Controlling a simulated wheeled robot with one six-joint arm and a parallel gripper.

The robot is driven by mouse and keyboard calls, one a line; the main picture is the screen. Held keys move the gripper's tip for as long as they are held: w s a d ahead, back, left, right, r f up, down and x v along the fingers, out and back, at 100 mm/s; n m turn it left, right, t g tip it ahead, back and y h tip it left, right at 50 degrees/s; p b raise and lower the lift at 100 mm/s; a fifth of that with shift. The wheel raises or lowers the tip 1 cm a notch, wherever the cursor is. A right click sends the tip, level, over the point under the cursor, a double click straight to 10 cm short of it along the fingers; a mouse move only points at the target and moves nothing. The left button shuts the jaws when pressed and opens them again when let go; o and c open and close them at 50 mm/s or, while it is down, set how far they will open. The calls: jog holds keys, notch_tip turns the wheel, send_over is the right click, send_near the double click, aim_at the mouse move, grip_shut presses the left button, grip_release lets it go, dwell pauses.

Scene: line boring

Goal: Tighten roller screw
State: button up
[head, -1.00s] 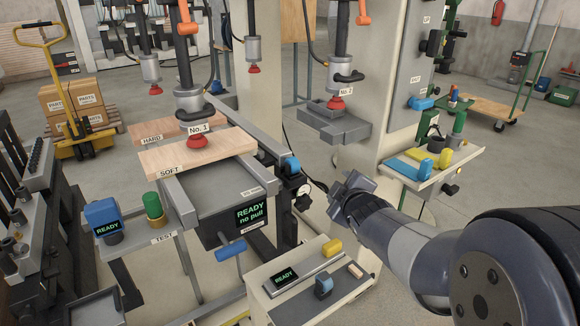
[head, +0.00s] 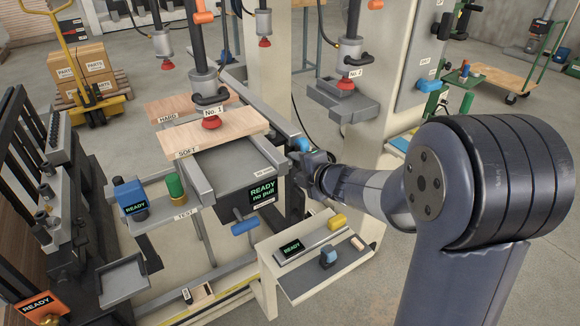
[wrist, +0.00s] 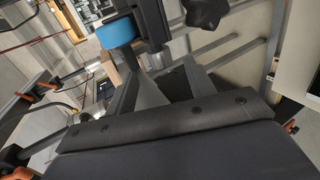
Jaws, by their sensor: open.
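A blue part (head: 302,145) sits on the right side rail of the boring machine beside the "No. 1" spindle (head: 209,88); it also shows at the upper left in the wrist view (wrist: 117,33). A black star-shaped knob (wrist: 205,12) shows at the top of the wrist view. In the head view my gripper covers the place below the blue part, so I cannot tell which piece is the roller screw. My gripper (wrist: 160,68) is open. In the head view my gripper (head: 300,165) is close to the rail; whether it touches anything is unclear.
A board marked "SOFT" (head: 215,140) lies under the spindle. Below is a black box reading "READY no pull" (head: 263,191) with a blue handle (head: 244,226). The "No. 2" station (head: 340,100) is behind.

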jog(key=x, duration=0.5)
jog(key=shift+c, duration=0.5)
jog(key=c, duration=0.9)
jog(key=shift+b, duration=0.3)
jog(key=shift+f+b, duration=0.25)
jog(key=shift+b, duration=0.4)
